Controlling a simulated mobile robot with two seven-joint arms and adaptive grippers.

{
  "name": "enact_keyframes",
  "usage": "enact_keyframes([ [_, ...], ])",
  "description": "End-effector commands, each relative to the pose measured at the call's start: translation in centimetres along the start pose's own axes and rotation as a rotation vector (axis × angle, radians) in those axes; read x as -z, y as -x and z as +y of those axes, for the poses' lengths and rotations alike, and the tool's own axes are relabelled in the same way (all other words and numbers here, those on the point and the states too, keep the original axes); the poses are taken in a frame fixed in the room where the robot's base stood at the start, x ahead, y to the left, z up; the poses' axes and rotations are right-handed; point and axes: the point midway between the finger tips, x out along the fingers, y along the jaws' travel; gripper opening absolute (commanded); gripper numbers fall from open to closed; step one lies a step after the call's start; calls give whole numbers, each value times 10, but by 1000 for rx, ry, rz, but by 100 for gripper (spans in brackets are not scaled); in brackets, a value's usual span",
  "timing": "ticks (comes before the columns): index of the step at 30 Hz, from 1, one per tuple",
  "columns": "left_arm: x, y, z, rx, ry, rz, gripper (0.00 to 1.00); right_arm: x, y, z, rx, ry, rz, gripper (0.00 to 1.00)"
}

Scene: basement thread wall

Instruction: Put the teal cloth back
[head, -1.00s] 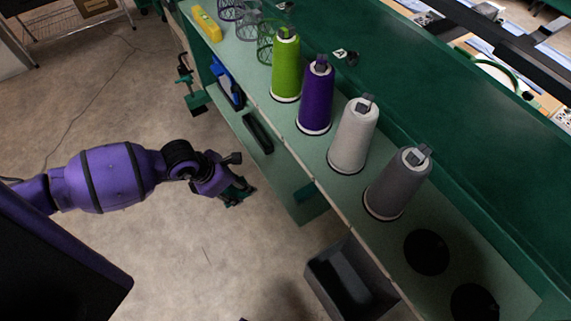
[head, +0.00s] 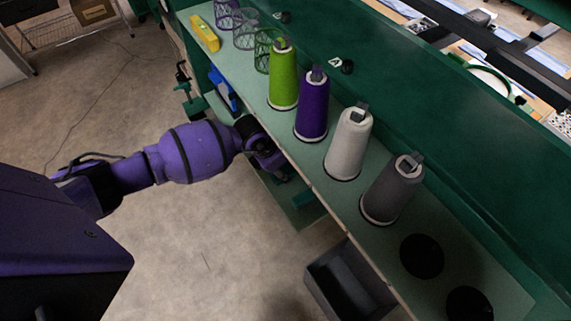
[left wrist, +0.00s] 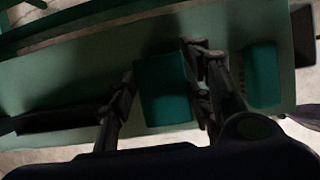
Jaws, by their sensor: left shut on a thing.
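My left gripper (left wrist: 163,82) is shut on the teal cloth (left wrist: 165,92), which shows as a folded dark teal block between the two fingers in the left wrist view. The cloth is over a pale green lower shelf (left wrist: 70,75); I cannot tell if it touches it. In the head view my left gripper (head: 283,172) reaches in at the edge of the upper shelf (head: 322,183), and the cloth is hidden there. My right gripper is not in view.
A second teal piece (left wrist: 262,75) sits just right of the gripper. A dark tray (left wrist: 50,120) lies to its left. Thread cones, green (head: 284,75), purple (head: 312,105), white (head: 349,145) and grey (head: 392,190), stand on the upper shelf. A dark bin (head: 345,280) is below.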

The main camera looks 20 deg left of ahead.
Motion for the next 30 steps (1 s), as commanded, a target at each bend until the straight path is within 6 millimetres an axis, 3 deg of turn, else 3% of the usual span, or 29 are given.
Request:
enact_keyframes([
  [10,5,-4,0,0,0,4,25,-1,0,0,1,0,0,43],
  [11,5,-4,0,0,0,4,50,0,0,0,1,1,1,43],
  [15,4,-3,0,0,0,3,65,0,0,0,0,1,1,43],
  [24,4,-2,0,0,0,3,65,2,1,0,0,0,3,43],
  [29,3,13,1,-1,-1,1,65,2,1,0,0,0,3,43],
  [30,13,14,1,-1,1,6,65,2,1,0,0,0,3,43],
])
